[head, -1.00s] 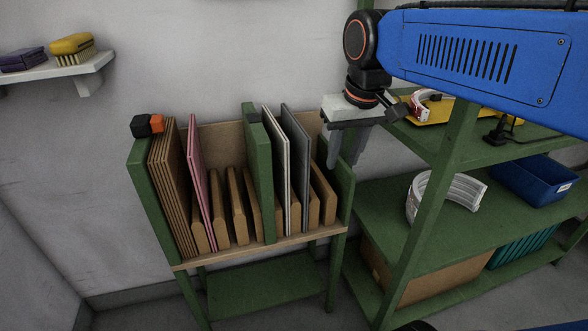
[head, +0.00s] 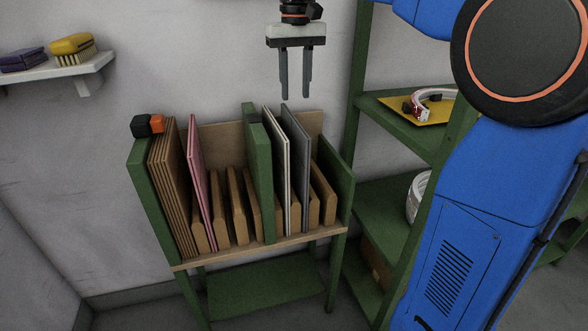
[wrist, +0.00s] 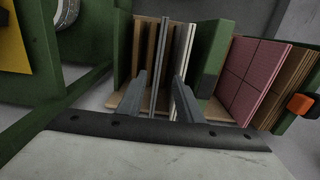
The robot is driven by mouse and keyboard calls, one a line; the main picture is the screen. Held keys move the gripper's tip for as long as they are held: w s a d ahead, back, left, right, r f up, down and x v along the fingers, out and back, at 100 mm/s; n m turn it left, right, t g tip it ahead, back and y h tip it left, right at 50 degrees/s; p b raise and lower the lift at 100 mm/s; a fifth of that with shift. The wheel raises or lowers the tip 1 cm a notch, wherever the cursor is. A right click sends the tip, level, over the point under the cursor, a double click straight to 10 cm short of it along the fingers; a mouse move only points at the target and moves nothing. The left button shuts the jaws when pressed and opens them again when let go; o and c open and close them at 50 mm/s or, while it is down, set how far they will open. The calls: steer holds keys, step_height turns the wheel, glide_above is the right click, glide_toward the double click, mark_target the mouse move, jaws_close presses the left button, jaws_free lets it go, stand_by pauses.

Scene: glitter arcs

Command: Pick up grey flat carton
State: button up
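The grey flat carton (head: 297,165) stands upright on edge in the right bay of the green rack, between wooden dividers. In the wrist view the grey carton (wrist: 162,55) appears between and beyond the fingers. A whitish flat panel (head: 275,150) stands just left of it in the head view. My gripper (head: 295,97) is open and empty, pointing down, close above the grey carton's top edge. It also shows in the wrist view (wrist: 159,76). The carton's lower part is partly hidden by the dividers and panel.
The rack's green middle wall (head: 257,175) stands left of the whitish panel. A pink panel (head: 200,180) and several brown sheets (head: 172,190) fill the left bay. An orange-and-black object (head: 148,125) sits on the left wall. Green shelving (head: 385,215) stands at right.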

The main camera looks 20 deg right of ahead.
mark_target(296, 143)
step_height(296, 143, down, 11)
steer(key=shift+f, duration=0.1)
steer(key=shift+w+d+f, duration=0.15)
steer(key=shift+f, duration=2.55)
jaws_close()
